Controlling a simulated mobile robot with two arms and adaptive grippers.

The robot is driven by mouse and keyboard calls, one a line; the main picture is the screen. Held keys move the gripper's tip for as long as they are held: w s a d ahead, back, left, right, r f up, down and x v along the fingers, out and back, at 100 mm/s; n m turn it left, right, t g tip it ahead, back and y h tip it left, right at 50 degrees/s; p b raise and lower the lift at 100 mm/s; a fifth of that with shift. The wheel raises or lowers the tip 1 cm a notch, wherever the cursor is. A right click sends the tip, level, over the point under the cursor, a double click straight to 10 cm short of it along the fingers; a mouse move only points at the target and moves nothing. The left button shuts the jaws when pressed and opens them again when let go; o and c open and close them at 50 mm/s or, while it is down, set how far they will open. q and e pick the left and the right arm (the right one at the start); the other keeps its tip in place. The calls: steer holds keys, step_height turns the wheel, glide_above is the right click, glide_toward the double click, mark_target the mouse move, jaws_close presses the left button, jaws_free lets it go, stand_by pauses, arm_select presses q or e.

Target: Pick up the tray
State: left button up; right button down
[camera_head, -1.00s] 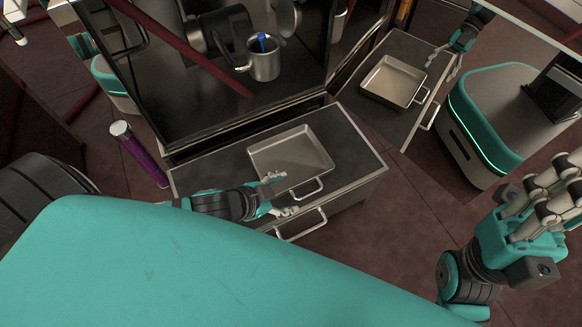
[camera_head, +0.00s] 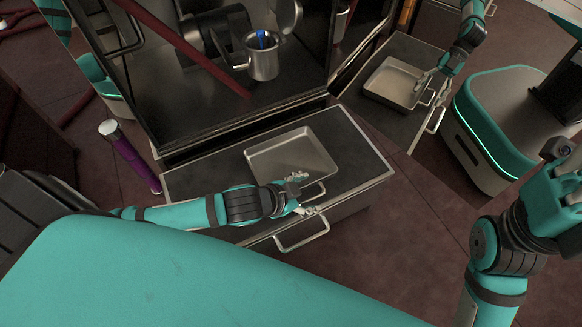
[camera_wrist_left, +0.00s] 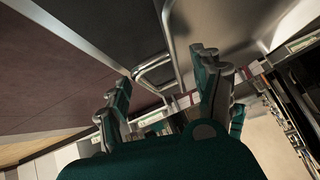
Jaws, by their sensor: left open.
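The tray (camera_head: 280,153) is a shallow square metal pan. It lies flat on the dark top of a low cabinet, with a wire handle (camera_head: 323,190) on its near side. My left gripper (camera_head: 305,193) is open at that handle side, one finger over the tray's near corner and the other in front of it. In the left wrist view its fingers (camera_wrist_left: 163,92) stand apart, with metal bars beyond and between them; I cannot tell whether they touch the handle. My right gripper (camera_head: 563,190) is at the right edge, partly cut off, away from the tray.
The cabinet (camera_head: 215,172) has a drawer handle (camera_head: 302,233) just below the left gripper. A machine behind holds a metal jug (camera_head: 263,60) with a blue item.

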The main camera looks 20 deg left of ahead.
arm_select(q)
jaws_close()
stand_by(0.3)
steer(key=shift+r, duration=0.1)
